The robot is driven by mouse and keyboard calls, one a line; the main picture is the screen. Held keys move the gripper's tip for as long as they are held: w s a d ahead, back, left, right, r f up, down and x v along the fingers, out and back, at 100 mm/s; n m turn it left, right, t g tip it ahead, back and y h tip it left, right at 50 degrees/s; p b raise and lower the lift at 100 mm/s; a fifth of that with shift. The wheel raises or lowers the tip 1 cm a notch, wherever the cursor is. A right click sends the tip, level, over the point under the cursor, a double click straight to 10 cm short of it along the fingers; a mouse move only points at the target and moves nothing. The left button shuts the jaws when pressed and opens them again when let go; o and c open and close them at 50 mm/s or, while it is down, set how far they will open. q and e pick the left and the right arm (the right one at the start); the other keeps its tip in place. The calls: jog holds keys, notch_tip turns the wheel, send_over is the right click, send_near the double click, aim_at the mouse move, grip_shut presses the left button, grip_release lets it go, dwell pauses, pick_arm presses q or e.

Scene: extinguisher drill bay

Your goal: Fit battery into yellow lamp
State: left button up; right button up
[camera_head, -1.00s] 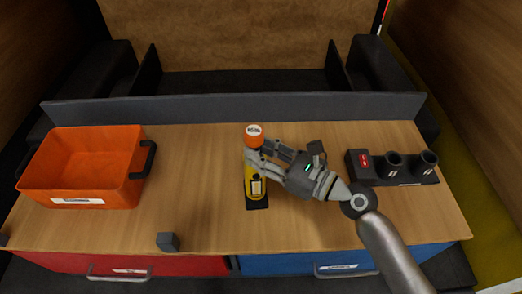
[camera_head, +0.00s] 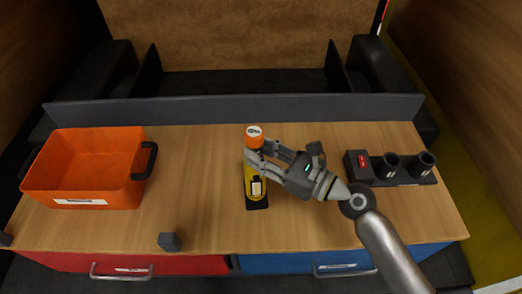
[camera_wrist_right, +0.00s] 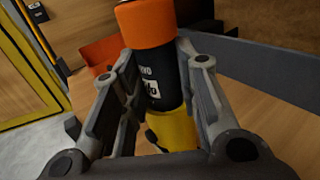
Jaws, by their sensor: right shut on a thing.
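The battery has a black body (camera_wrist_right: 168,75) with a white label and an orange cap (camera_head: 254,140). My right gripper (camera_head: 258,158) is shut around the black body, below the cap, and the battery stands upright. The yellow lamp (camera_head: 250,186) stands upright on a small black base (camera_head: 258,205) in the middle of the table. In the right wrist view, the battery's lower end meets the top of the yellow lamp (camera_wrist_right: 176,130). How deep it sits is hidden by the fingers. My left gripper is not in view.
An orange bin (camera_head: 60,183) stands on the left of the table. A black holder (camera_head: 405,179) with two cups is at the right. A small dark cube (camera_head: 169,241) lies near the front edge. A low grey wall (camera_head: 230,110) runs along the back.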

jog(key=shift+f, duration=0.35)
jog(key=o, duration=1)
jog(key=shift+o, duration=0.8)
jog(key=shift+f, duration=0.1)
jog(key=shift+s+d, duration=0.1)
jog(key=shift+s+d+f, duration=0.1)
jog(key=shift+s+d, duration=0.1)
jog(key=shift+d, duration=0.05)
jog(key=v, duration=1.1)
jog(key=shift+r, duration=0.25)
